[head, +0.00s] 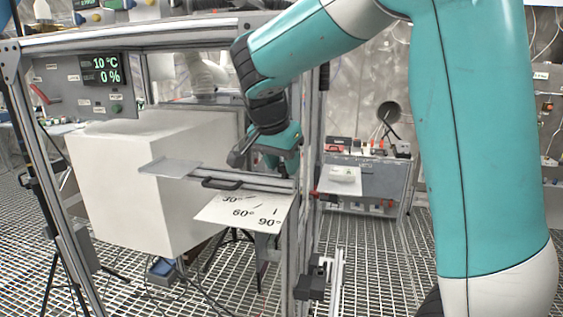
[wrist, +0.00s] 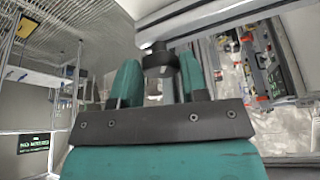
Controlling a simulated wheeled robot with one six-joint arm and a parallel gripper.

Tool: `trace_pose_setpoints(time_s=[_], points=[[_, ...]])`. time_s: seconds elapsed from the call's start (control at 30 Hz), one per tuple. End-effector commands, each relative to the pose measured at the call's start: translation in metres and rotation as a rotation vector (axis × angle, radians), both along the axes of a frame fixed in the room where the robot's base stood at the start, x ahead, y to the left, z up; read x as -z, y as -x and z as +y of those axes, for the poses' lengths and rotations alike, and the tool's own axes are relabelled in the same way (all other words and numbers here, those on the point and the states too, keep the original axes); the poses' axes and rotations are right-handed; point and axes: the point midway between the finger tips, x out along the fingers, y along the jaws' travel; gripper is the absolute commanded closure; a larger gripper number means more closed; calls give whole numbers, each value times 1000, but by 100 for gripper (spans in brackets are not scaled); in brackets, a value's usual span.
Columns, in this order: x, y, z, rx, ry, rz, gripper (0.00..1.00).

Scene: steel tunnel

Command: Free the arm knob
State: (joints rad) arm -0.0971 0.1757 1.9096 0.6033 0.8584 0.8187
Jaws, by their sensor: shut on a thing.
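The arm knob (wrist: 160,60) is a small black cylinder in the wrist view, on the underside of a pale metal bar. My gripper (wrist: 158,82) has its two teal fingers on either side of the knob and is shut on it. In the head view my gripper (head: 277,148) is at the frame's front post, just above the metal arm with a black handle (head: 220,184). I cannot make out the knob clearly there. Below lies a white angle plate (head: 243,212) marked 30°, 60° and 90°.
A large white box (head: 150,180) stands inside the metal frame. A clear plate (head: 170,167) sticks out before it. A panel display (head: 100,69) reads 10 °C and 0 %. A grey equipment cabinet (head: 365,180) stands behind, to the right. Open grating floor lies between.

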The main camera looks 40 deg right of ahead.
Motion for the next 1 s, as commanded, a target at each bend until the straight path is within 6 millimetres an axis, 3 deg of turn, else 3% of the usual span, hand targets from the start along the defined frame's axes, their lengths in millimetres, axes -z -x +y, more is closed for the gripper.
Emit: trace_pose_setpoints(time_s=[0.37, 1.0], points=[[1, 2, -4, -129, 1, -2, 83], [0, 5, -9, -635, 4, -3, 83]])
